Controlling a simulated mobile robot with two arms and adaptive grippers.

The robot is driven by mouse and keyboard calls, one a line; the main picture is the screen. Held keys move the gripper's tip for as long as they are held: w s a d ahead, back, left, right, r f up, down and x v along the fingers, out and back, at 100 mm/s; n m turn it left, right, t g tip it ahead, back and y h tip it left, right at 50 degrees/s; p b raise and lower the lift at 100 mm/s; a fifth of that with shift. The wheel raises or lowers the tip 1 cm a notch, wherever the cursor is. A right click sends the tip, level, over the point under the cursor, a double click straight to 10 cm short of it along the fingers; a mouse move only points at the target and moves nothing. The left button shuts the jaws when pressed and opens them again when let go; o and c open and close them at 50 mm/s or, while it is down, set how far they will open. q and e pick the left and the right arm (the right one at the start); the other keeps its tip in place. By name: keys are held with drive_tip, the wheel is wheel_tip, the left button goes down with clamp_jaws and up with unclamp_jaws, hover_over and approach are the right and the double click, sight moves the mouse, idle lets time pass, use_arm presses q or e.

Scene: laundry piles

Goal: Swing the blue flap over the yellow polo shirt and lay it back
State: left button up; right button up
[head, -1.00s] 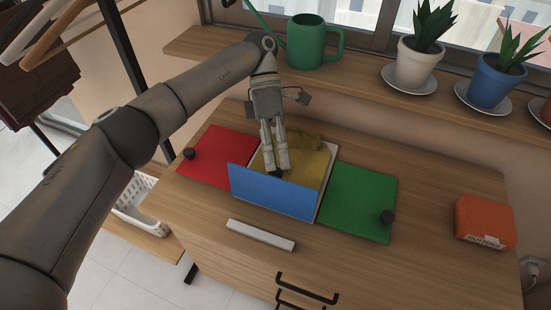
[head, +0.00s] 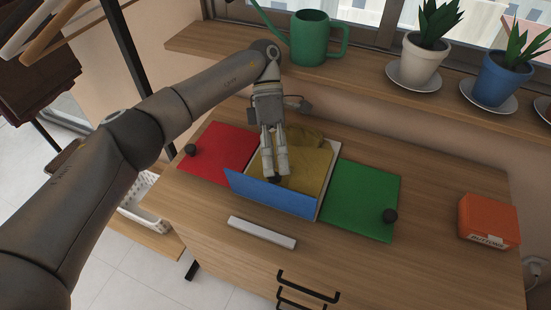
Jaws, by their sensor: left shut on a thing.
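A yellow polo shirt (head: 312,162) lies folded on the middle white-edged panel of a folding board. The blue flap (head: 270,194) stands raised at that panel's front edge, its outer face towards me and foreshortened. It hides the front of the shirt. My left gripper (head: 274,174) reaches down over the shirt, with its fingers shut at the flap's upper edge, on a dark part that looks like its knob. The fingers partly hide that part. My right gripper is not in view.
A red flap (head: 225,148) with a dark knob and a green flap (head: 358,200) with a dark knob lie flat. A pale bar (head: 262,232) lies in front. An orange box (head: 488,219) stands at right. A green watering can (head: 310,38) and potted plants stand on the shelf (head: 370,82).

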use_arm(q)
drive_tip(key=shift+d+f, duration=0.1)
drive_tip(key=shift+f, duration=0.15)
drive_tip(key=shift+c, duration=0.5)
drive_tip(key=shift+r, duration=0.15)
drive_tip(key=shift+c, duration=0.2)
wheel_tip(320, 180, up, 10)
drive_tip(key=shift+r, duration=0.2)
drive_tip(key=shift+c, duration=0.3)
drive_tip(key=shift+c, duration=0.3)
